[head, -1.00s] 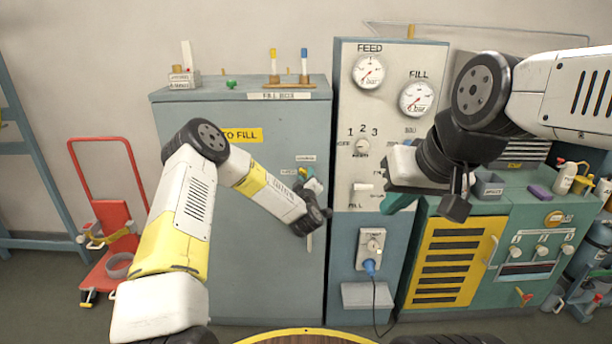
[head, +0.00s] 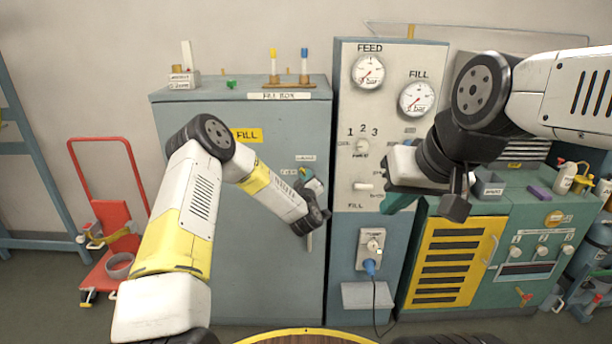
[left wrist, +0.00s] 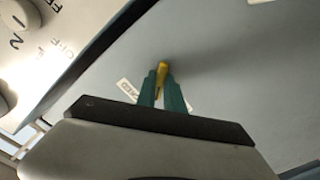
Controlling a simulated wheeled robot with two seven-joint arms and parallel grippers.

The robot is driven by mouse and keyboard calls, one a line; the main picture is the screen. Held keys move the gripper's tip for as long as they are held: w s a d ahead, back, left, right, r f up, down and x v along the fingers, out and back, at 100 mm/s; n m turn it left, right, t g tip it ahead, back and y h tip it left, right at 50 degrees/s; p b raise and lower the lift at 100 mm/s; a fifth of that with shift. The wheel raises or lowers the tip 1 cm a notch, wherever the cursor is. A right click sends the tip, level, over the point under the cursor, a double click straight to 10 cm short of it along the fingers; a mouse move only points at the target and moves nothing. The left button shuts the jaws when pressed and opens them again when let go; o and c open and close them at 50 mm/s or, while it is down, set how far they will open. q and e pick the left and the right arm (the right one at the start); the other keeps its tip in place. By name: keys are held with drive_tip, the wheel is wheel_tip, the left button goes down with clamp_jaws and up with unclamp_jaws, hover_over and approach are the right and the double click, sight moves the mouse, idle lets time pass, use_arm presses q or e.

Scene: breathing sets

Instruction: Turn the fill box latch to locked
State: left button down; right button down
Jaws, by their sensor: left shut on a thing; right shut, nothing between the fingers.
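The fill box (head: 260,240) is a grey-blue cabinet with a closed door and a "FILL BOX" label on its top edge. In the left wrist view the yellow latch (left wrist: 162,68) stands between the green fingertips of my left gripper (left wrist: 163,88), which is shut on it. In the head view my left gripper (head: 306,174) is at the right edge of the door, and its wrist hides most of the latch. A small label beside the latch is partly covered and unreadable. My right gripper (head: 398,200) is shut and empty in front of the panel's right edge.
The gauge panel (head: 350,100) with dials, knobs and a blue plug (head: 370,266) stands right of the box. A green bench (head: 480,225) with a yellow vent is further right. A red hand truck (head: 112,235) stands at left.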

use_arm(q)
drive_tip(key=shift+m, duration=3.5)
drive_tip(key=c, duration=1.5)
unclamp_jaws()
drive_tip(key=shift+o, duration=0.2)
drive_tip(key=s, duration=0.7)
drive_tip(key=shift+s, duration=0.4)
